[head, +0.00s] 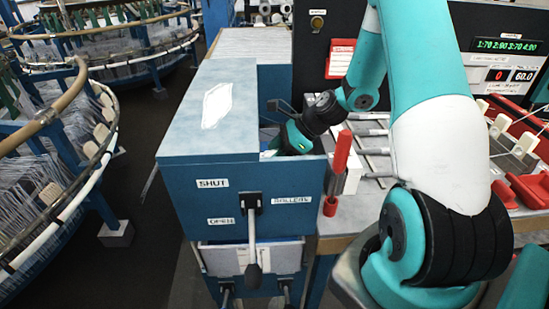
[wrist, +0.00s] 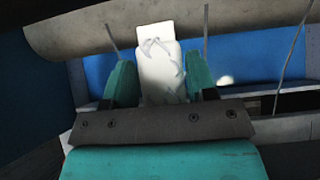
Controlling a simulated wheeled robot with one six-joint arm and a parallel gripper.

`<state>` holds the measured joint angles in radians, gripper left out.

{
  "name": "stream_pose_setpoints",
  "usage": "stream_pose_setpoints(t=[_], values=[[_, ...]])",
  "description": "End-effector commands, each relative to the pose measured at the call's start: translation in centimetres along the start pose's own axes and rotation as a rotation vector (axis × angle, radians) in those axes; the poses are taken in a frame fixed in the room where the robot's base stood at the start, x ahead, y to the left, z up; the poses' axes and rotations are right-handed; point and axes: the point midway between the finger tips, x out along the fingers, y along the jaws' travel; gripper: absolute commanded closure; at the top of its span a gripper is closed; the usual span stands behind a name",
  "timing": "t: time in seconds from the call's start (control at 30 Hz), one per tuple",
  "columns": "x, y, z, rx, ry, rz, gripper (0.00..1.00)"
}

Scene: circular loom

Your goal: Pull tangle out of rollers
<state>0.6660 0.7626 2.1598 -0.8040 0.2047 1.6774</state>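My gripper (head: 290,138) reaches down into the recess of the blue roller housing (head: 205,140) in the head view. In the wrist view its two teal fingers (wrist: 160,66) stand apart, with dark gaps near their bases. A white piece with grey thread-like loops, seemingly the tangle (wrist: 160,60), shows between the fingers. The head view hides the tangle and rollers.
A lever (head: 252,240) on the housing front hangs down beside labels reading SHUT and OPEN. A red-handled upright tool (head: 341,152) stands at the housing's right front corner. The circular loom (head: 60,140) fills the left. A control panel (head: 505,70) is at right.

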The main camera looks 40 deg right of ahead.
Motion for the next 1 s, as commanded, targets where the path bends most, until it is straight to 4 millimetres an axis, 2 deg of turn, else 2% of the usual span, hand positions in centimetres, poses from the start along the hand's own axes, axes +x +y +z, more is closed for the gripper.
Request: stream_pose_setpoints(t=[0.03, 0.13, 0.83, 1.0], values=[[0.0, 0.0, 0.0, 0.0, 0.0, 0.0, 0.6], [0.0, 0.0, 0.0, 0.0, 0.0, 0.0, 0.82], [-1.0, 0.0, -1.0, 0.001, 0.0, 0.0, 0.83], [-2.1, 0.0, -1.7, 0.004, 0.0, -0.001, 0.83]])
